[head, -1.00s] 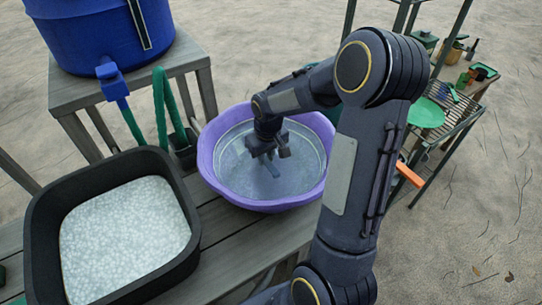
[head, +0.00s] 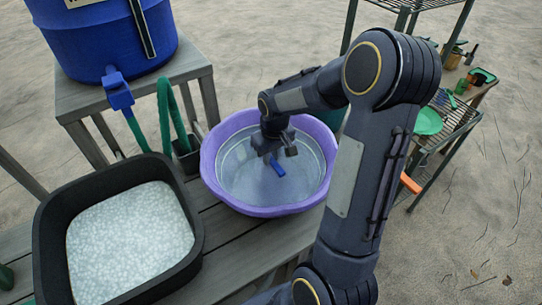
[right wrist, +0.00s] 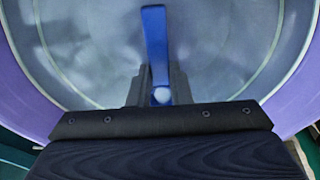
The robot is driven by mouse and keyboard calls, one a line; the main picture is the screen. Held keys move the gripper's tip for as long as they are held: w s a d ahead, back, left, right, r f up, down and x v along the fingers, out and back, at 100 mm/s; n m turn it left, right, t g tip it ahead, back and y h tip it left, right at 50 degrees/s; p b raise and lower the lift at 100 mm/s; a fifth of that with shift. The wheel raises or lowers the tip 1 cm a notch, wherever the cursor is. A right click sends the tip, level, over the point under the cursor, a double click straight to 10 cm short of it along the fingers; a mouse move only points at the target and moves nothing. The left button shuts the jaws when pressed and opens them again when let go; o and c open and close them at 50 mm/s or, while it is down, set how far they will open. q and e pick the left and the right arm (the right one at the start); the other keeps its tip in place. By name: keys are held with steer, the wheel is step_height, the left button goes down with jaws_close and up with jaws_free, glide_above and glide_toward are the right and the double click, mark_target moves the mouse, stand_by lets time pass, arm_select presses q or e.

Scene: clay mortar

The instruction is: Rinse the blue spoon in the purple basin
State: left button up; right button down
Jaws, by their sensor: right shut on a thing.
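The purple basin (head: 210,176) stands on the grey slatted bench and holds clear, greyish water. My right gripper (head: 272,157) is over the basin, pointing down, shut on the blue spoon (head: 277,168). A short blue length of the spoon shows below the fingers. In the right wrist view the spoon (right wrist: 155,45) runs straight out from between the fingers (right wrist: 160,88), with the basin's inside behind it. I cannot tell whether the spoon's tip touches the water. My left gripper is out of view.
A black tub (head: 190,243) of whitish, bubbly contents stands left of the basin. A blue barrel (head: 70,40) with a tap and green hose (head: 165,105) stands behind. A shelf rack (head: 440,135) with a green plate (head: 428,121) is at the right.

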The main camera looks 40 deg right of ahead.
mark_target(271, 159)
step_height(271, 159, up, 9)
steer(key=p, duration=0.6)
steer(key=shift+r, duration=0.1)
stand_by(0.9)
